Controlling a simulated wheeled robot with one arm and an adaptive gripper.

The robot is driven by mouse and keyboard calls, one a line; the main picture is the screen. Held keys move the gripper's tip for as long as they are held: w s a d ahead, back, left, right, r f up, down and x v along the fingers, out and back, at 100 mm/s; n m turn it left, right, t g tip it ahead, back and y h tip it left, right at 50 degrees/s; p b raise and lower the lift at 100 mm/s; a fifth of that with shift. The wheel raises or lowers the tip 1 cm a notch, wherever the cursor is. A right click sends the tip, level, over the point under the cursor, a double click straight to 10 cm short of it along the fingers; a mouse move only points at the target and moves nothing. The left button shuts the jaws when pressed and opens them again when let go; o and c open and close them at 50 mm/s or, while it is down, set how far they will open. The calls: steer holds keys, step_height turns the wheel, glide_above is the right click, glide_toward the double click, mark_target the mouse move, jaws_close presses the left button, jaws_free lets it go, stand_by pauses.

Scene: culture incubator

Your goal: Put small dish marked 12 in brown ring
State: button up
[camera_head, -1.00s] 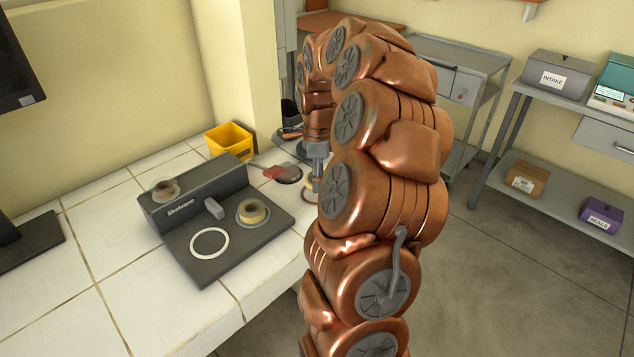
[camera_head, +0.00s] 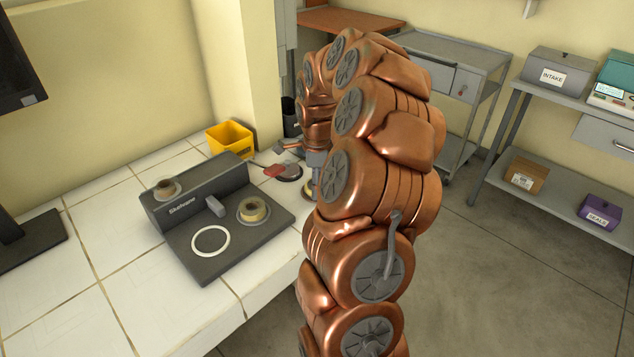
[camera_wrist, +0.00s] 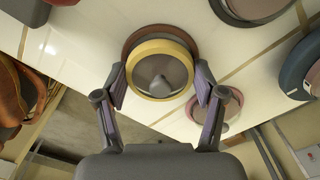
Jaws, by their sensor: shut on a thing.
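My gripper (camera_wrist: 160,88) is shut on a small round dish (camera_wrist: 160,93) with a yellow rim and a grey, see-through middle. No number can be read on it. The brown ring (camera_wrist: 132,42) shows just behind the dish in the wrist view, mostly covered by it. I cannot tell whether the dish touches the ring or is still above it. In the head view my arm hides most of the gripper; a sliver of the yellow-rimmed dish (camera_head: 307,189) shows beside it over the counter.
A yellow bin (camera_head: 229,138) stands behind. A pink ring (camera_wrist: 234,124) lies close to my right finger.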

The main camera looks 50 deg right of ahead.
steer(key=shift+f, duration=0.15)
steer(key=o, duration=1.2)
steer(key=shift+c, duration=0.2)
steer(key=shift+r+p, duration=0.3)
steer(key=shift+r, duration=0.1)
step_height(320, 180, up, 12)
steer(key=b, duration=0.2)
steer(key=shift+f, duration=0.15)
